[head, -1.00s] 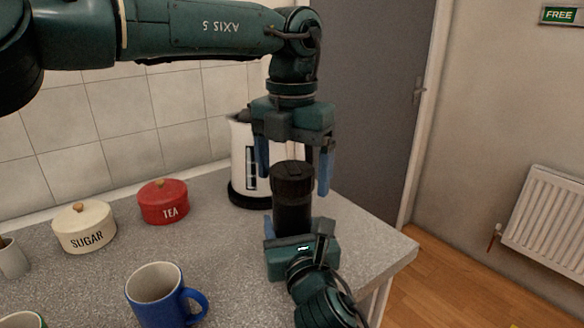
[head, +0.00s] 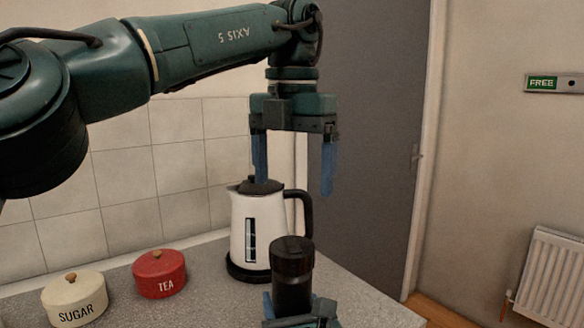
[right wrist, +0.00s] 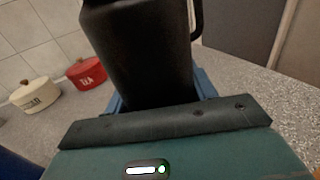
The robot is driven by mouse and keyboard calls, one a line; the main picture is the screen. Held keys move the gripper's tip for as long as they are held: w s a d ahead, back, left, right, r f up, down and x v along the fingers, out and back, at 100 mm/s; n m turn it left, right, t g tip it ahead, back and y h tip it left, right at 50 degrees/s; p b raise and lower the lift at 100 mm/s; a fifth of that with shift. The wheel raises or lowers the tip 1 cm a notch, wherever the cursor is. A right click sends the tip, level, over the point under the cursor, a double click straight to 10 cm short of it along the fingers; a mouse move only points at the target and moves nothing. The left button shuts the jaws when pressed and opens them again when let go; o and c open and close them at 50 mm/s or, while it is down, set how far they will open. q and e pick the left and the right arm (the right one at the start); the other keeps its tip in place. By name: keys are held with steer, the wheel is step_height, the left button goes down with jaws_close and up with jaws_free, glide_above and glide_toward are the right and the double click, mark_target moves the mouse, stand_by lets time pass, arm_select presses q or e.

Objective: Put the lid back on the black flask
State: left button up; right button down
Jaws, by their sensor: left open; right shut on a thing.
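The black flask (head: 291,294) stands upright near the front of the worktop. Its black lid (head: 292,257) sits on top of it, level and in line with the body. My right gripper (head: 290,318) is shut around the lower flask; the right wrist view also shows the flask body (right wrist: 140,55) between its blue fingers, with the top out of frame. My left gripper (head: 294,188) points down above the lid, open and empty, with a clear gap between its blue fingertips and the lid.
A white kettle (head: 262,232) stands close behind the flask. A red TEA tin (head: 160,276) and a cream SUGAR tin (head: 75,302) stand at the left on the grey worktop (head: 215,300). The worktop's right edge is near the flask.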

stand_by(0.3)
steer(key=shift+c, duration=2.1)
jaws_free()
steer(key=shift+s, duration=0.1)
steer(key=v, duration=1.3)
steer(key=shift+a, duration=0.1)
